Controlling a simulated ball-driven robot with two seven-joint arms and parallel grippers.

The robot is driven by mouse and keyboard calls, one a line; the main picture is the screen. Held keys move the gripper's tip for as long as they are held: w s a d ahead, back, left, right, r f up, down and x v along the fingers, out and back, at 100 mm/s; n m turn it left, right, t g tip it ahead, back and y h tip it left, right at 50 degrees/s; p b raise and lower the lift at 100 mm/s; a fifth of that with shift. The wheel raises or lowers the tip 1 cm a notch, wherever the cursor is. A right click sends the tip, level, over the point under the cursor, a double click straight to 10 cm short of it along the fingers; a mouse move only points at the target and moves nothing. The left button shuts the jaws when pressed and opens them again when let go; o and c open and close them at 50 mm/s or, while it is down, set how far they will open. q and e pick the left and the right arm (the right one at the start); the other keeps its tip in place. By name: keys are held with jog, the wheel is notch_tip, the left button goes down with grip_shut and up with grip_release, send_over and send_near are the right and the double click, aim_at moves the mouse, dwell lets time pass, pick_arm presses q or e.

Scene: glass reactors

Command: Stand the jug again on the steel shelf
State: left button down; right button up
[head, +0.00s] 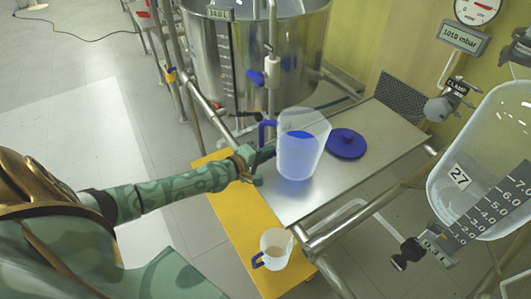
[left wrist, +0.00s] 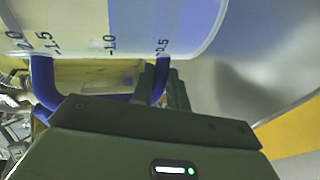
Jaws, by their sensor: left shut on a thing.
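The jug (head: 302,148) is translucent, with blue liquid inside and a blue handle (head: 266,131). In the head view it is close to upright over the left part of the steel shelf (head: 385,140). I cannot tell whether its base touches the shelf. My left gripper (head: 262,155) is shut on the jug's handle, on the jug's left side. In the left wrist view the jug's graduated wall (left wrist: 110,25) fills the top, and the blue handle (left wrist: 42,80) passes behind the gripper's fingers. My right gripper is not in view.
A round blue lid (head: 346,143) lies on the shelf right of the jug. A small cup (head: 275,249) with a blue handle stands on the yellow surface (head: 235,215) in front. A steel vessel (head: 235,60) stands behind; a glass vessel (head: 480,150) and pipes are at right.

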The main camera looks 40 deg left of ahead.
pick_arm(q)
jog(key=shift+w+f+b, duration=0.1)
jog(key=shift+f+b, duration=0.3)
jog(key=shift+f, duration=0.45)
jog(key=shift+r, duration=0.2)
jog(key=c, duration=1.8)
grip_release()
jog(key=shift+f, duration=0.35)
jog(key=o, duration=0.4)
jog(key=shift+o, duration=0.2)
jog(key=shift+r, duration=0.1)
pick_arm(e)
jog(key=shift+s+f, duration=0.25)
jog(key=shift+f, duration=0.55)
pick_arm(q)
jog(key=shift+r, duration=0.2)
jog(key=p+v, duration=0.3)
jog(key=v, duration=0.9)
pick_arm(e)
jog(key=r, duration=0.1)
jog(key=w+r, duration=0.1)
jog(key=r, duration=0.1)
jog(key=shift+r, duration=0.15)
